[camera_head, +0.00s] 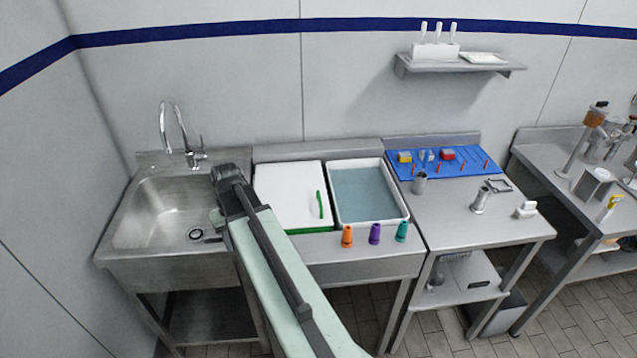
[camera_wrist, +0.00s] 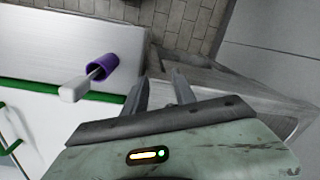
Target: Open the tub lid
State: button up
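The white tub lid (camera_head: 285,197) lies flat and closed on its tub in the counter, right of the sink. A green handle (camera_head: 320,204) stands near its right side. A green edge (camera_head: 310,230) shows along the front; the tub's inside is hidden. In the wrist view the lid (camera_wrist: 45,128) fills the lower left, with part of the handle (camera_wrist: 8,145) at the left edge. My gripper (camera_head: 222,176) is beside the lid's left edge, near the sink, apart from the handle. In the wrist view my gripper (camera_wrist: 160,82) has its fingers apart with nothing visible between them.
An open water basin (camera_head: 370,192) is right of the lid. A purple piece with a pale shaft (camera_wrist: 103,67) shows in the wrist view. The sink (camera_head: 165,210) is left.

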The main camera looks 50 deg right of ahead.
jog(key=d+r+m+p, duration=0.15)
jog(key=d+r, duration=0.25)
jog(key=d, duration=0.5)
jog(key=d+r+m+p, duration=0.1)
jog(key=d+r+p, duration=0.25)
jog(key=d, duration=0.65)
jog(key=m+t+p, duration=0.1)
jog(key=m+p, duration=0.2)
send_near(319, 197)
jog(key=shift+n+y, duration=0.25)
jog(key=shift+y, duration=0.15)
jog(key=f+b, duration=0.8)
jog(key=shift+w+a, duration=0.1)
jog(key=shift+w, duration=0.2)
jog(key=shift+r, duration=0.15)
grip_shut()
